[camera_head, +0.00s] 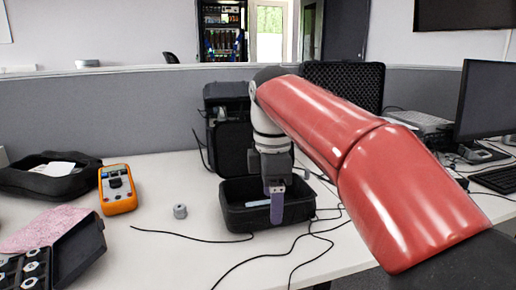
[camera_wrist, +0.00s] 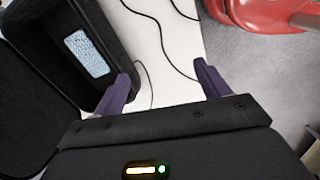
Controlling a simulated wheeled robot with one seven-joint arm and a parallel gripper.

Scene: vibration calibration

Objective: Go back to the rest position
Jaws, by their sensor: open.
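My gripper (camera_head: 277,205) hangs down from my red-sleeved arm over the front of a black open case (camera_head: 268,222) on the white table. In the wrist view my gripper (camera_wrist: 165,90) shows two purple fingers spread wide apart, with only table and a cable between them. The left finger is close to the rim of the black case (camera_wrist: 110,40) in the picture. I cannot tell whether it touches. A pale, light-blue item (camera_wrist: 86,53) lies inside the case, partly hidden by the fingers in the head view.
An orange handheld meter (camera_head: 118,190) and a small grey cylinder (camera_head: 180,211) lie left of the case. A black bag (camera_head: 48,175) and a case with round parts (camera_head: 60,255) are farther left. Thin black cables (camera_head: 285,255) cross the table front. A monitor (camera_head: 487,100) stands right.

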